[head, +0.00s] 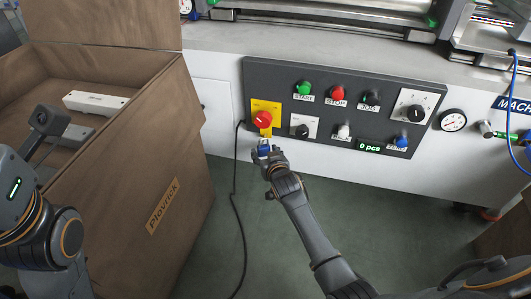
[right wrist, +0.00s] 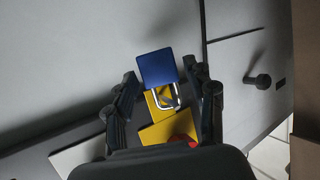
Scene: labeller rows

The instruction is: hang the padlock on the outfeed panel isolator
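The blue padlock (head: 264,149) is at the tips of my right gripper (head: 267,154), just below the isolator. In the right wrist view its blue body (right wrist: 157,67) lies between the two fingertips (right wrist: 160,72), which appear to meet its sides. Its silver shackle points toward the panel and overlaps a yellow tab (right wrist: 157,101); I cannot tell whether it passes through. The isolator has a red knob (head: 262,119) on a yellow plate (head: 274,107) at the panel's left end.
The dark panel (head: 320,98) carries several buttons and dials beside the isolator. A black cable (head: 236,205) hangs from the panel's left side.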

